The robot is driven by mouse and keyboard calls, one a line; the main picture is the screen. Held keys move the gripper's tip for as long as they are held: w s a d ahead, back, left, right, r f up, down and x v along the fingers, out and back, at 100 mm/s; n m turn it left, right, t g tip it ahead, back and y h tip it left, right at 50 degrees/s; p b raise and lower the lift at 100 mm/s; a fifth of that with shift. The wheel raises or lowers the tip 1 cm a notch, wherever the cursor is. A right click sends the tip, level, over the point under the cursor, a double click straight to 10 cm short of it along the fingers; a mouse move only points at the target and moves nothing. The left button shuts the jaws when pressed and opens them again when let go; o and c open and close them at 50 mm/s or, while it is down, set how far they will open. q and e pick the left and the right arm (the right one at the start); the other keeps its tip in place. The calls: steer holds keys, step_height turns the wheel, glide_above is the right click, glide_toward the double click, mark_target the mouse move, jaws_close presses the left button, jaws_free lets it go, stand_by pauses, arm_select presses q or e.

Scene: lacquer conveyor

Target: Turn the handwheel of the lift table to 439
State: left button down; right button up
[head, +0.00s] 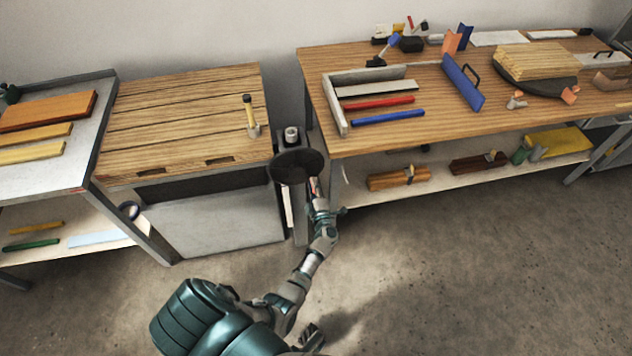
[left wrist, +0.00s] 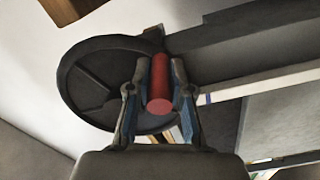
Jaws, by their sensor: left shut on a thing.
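The handwheel (head: 290,168) is a dark round disc on a grey post at the right end of the wood-topped unit. It shows large in the left wrist view (left wrist: 85,85), with a red handle (left wrist: 160,105) standing out from its face. My left gripper (head: 315,188) is at the wheel's lower right side. Its two fingers (left wrist: 158,88) are shut on the red handle, one on each side. No number or scale can be read in either view.
The wood-topped unit (head: 185,105) stands left of the wheel, with a yellow-handled tool (head: 250,115) on it. A long workbench (head: 440,125) with tools and boards stands close on the right. A grey side table (head: 85,170) is at far left. The floor in front is clear.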

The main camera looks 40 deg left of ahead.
arm_select(q)
steer(key=shift+s+a+f+m+p, duration=0.35)
steer(key=shift+s+f+m, duration=0.15)
steer(key=shift+m, duration=0.35)
steer(key=shift+s+a+f+m+p, duration=0.25)
steer(key=shift+s+f+m+p, duration=0.2)
steer(key=shift+m, duration=0.35)
steer(key=shift+s+a+f+m+p, duration=0.35)
steer(key=shift+s+m, duration=0.2)
steer(key=shift+m, duration=0.3)
arm_select(e)
step_height(320, 180, down, 7)
steer(key=s, duration=0.1)
steer(key=shift+s+r, duration=0.15)
steer(key=shift+s, duration=0.1)
steer(key=shift+d, duration=0.1)
arm_select(q)
steer(key=c, duration=1.1)
jaws_free()
steer(key=shift+o, duration=0.2)
steer(key=shift+a+r, duration=0.1)
steer(key=shift+r, duration=0.05)
steer(key=shift+r, duration=0.1)
steer(key=v, duration=1.2)
steer(key=shift+w, duration=0.2)
